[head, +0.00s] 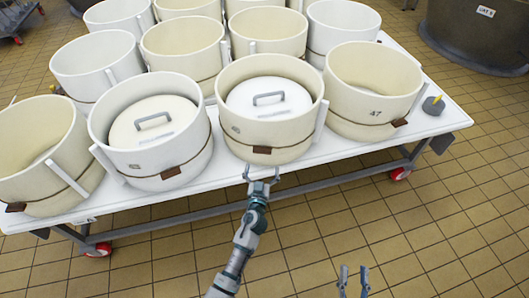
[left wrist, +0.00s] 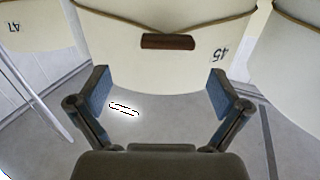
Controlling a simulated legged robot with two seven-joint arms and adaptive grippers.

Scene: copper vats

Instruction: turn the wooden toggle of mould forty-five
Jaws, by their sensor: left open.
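Mould forty-five (head: 285,130) is a cream tub at the front edge of the white table, with a white handled lid (head: 285,103) inside. A cord circles it, and the brown wooden toggle (head: 261,149) lies level across the cord. The left wrist view shows this toggle (left wrist: 168,42) closer, with an upside-down number 45 beside it. My left gripper (head: 262,173) is open and empty, just in front of the toggle and slightly below it. Its fingers (left wrist: 160,88) stand apart, one on each side. My right gripper (head: 353,272) is open and empty at the lower edge, away from the table.
Mould 47 (head: 360,92) stands to the right, another lidded mould (head: 165,160) to the left, with more tubs behind. A grey object (head: 433,105) sits near the right corner of the table (head: 440,82). Tiled floor (head: 460,220) is open in front. A dark vat (head: 470,40) stands behind right.

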